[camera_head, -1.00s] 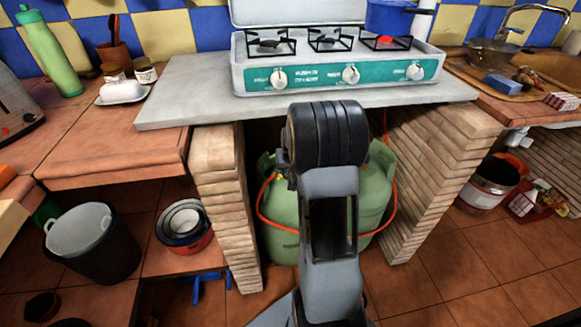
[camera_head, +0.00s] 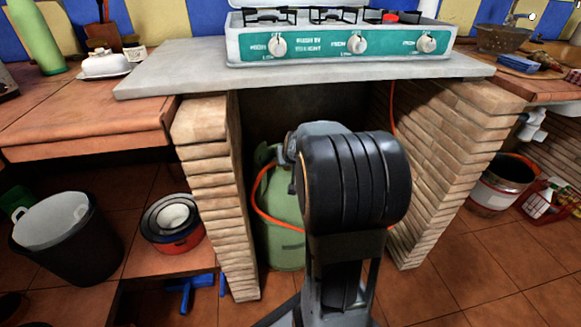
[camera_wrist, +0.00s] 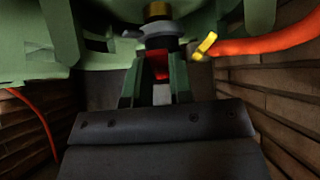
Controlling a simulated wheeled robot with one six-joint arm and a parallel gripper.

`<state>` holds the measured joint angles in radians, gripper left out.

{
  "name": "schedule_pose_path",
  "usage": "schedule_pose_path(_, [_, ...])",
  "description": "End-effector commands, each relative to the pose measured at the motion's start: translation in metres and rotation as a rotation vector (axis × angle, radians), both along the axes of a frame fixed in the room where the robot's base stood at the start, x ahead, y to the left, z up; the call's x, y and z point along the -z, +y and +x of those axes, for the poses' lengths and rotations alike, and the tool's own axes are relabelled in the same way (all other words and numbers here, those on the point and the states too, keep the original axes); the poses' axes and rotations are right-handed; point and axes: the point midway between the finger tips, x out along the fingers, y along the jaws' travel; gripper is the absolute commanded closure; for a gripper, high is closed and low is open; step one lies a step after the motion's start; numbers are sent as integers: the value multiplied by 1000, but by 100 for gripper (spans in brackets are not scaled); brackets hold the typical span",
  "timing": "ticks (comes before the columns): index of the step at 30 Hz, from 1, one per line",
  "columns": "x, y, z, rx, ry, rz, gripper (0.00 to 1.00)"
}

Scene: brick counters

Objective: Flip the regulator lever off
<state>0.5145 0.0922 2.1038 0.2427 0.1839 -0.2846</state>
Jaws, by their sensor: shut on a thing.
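The green gas cylinder (camera_head: 283,218) stands in the brick alcove under the stove, partly hidden by my arm. In the wrist view its green collar (camera_wrist: 285,15) spans the top. The grey regulator (camera_wrist: 160,40) sits below a brass fitting (camera_wrist: 156,10). An orange hose (camera_wrist: 270,44) joins it through a yellow piece (camera_wrist: 205,46). A red part, which looks like the regulator lever (camera_wrist: 160,66), lies between the fingers of my gripper (camera_wrist: 158,80). My gripper is shut on it. In the head view, my arm hides the gripper, regulator and lever.
Brick pillars stand left (camera_head: 213,190) and right (camera_head: 430,165) of the cylinder, close to my arm. The grey slab (camera_head: 170,75) with the stove (camera_head: 340,45) is above. A black bin (camera_head: 72,235) and pots (camera_head: 172,222) are at left, a bucket (camera_head: 497,182) at right.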

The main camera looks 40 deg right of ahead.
Motion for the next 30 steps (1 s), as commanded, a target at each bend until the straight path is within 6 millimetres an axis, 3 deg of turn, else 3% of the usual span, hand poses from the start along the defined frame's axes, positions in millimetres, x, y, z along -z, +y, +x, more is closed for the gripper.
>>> schedule_pose_path(11, [0, 0, -1, 1, -6, -4, 100])
schedule_pose_path(12, [0, 0, -1, 1, -6, -4, 76])
schedule_pose_path(15, [0, 0, -1, 0, -5, -3, 68])
schedule_pose_path(23, [-2, 1, -1, -1, -6, -4, 68])
schedule_pose_path(30, [-29, 10, -21, 0, -7, -3, 68])
